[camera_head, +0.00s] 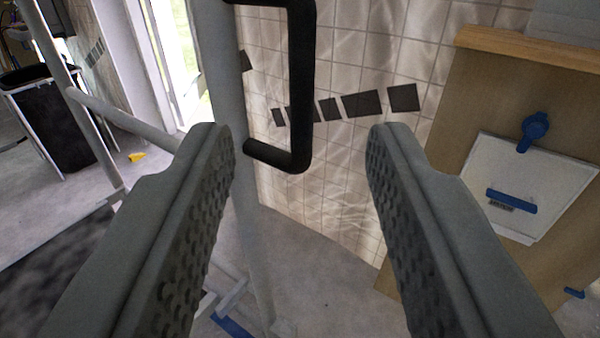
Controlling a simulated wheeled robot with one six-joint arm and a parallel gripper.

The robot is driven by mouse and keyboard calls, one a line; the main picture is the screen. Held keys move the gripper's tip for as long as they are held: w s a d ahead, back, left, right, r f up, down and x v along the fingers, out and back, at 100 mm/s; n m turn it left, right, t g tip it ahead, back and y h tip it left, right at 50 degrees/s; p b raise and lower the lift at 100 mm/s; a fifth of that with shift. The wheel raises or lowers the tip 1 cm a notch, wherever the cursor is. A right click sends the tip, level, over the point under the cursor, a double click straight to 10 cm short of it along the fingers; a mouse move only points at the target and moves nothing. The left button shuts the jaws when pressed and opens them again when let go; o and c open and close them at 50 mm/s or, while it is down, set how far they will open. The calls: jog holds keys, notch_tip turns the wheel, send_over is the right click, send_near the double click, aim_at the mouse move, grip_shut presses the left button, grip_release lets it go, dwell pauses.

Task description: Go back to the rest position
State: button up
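My gripper (300,150) is open, its two grey textured fingers wide apart with nothing between them. Beyond the fingertips is a black bar handle (301,85), shaped like a bracket, fixed to a grey vertical post (216,75). The handle appears in the gap between the fingers, nearer the left one. The left fingertip overlaps the post in the picture; I cannot tell whether they touch.
A tiled wall (350,190) with dark tiles stands behind. At right, a brown board (480,110) carries a white panel (530,180) with blue fittings. A black bin (55,125) stands far left by a bright window. Grey floor (330,290) shows below.

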jog(key=s+d, duration=0.1)
jog(key=s, duration=1.4)
jog(key=s+d+r, duration=0.1)
jog(key=s+d, duration=0.1)
jog(key=s, duration=1.2)
jog(key=shift+s+d+g+y, duration=0.3)
jog(key=shift+s, duration=0.05)
jog(key=shift+a, duration=0.15)
